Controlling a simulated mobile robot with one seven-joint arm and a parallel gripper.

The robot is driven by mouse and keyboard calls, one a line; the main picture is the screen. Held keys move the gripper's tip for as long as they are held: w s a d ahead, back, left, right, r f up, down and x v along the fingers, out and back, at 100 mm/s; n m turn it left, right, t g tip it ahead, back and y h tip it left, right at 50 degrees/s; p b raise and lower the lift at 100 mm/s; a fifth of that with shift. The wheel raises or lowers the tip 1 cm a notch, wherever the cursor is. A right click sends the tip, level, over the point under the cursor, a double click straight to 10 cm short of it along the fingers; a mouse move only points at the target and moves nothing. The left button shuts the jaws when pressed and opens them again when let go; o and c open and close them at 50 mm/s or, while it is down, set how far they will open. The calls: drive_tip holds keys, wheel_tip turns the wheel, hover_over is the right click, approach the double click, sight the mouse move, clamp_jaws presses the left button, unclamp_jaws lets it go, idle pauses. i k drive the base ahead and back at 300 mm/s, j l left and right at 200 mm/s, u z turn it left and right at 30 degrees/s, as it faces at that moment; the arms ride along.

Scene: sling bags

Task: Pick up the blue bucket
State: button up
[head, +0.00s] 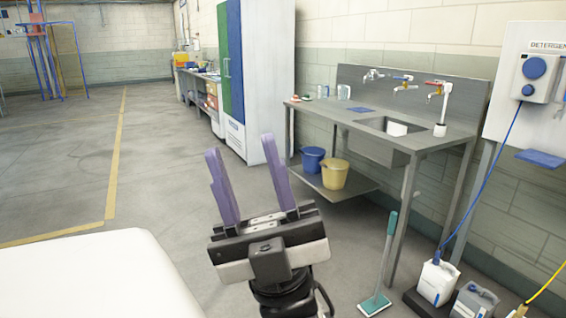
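The blue bucket (311,160) stands on the low shelf under the steel sink table, at its left end. A yellow bucket (334,175) stands close to its right and slightly nearer to me. My gripper (240,165) is raised in the middle of the view, with its two purple fingers spread apart and nothing between them. It appears to the left of the blue bucket and nearer to me, apart from it.
The sink table (440,136) has legs and a low shelf (345,196) around the buckets. A green squeegee (386,250) leans near its front leg. White containers (437,281) stand at the lower right. A tall cabinet (262,75) stands behind. The floor at left is open.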

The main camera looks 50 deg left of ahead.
sight(310, 164)
drive_tip(key=u, duration=1.45)
drive_tip(key=i+u, duration=0.15)
drive_tip(key=i, duration=0.7)
drive_tip(key=i+l+u, duration=0.1)
drive_tip(key=i, duration=0.8)
drive_tip(key=i+l+u, duration=0.15)
drive_tip(key=i+u, duration=0.25)
drive_tip(key=i, duration=0.8)
drive_tip(key=i+z, duration=0.1)
drive_tip(key=i, duration=0.5)
drive_tip(key=i+j, duration=0.15)
drive_tip(key=i, duration=0.45)
drive_tip(key=i+z, duration=0.85)
drive_tip(key=z, duration=0.15)
drive_tip(key=i+z, duration=0.1)
drive_tip(key=i, duration=0.3)
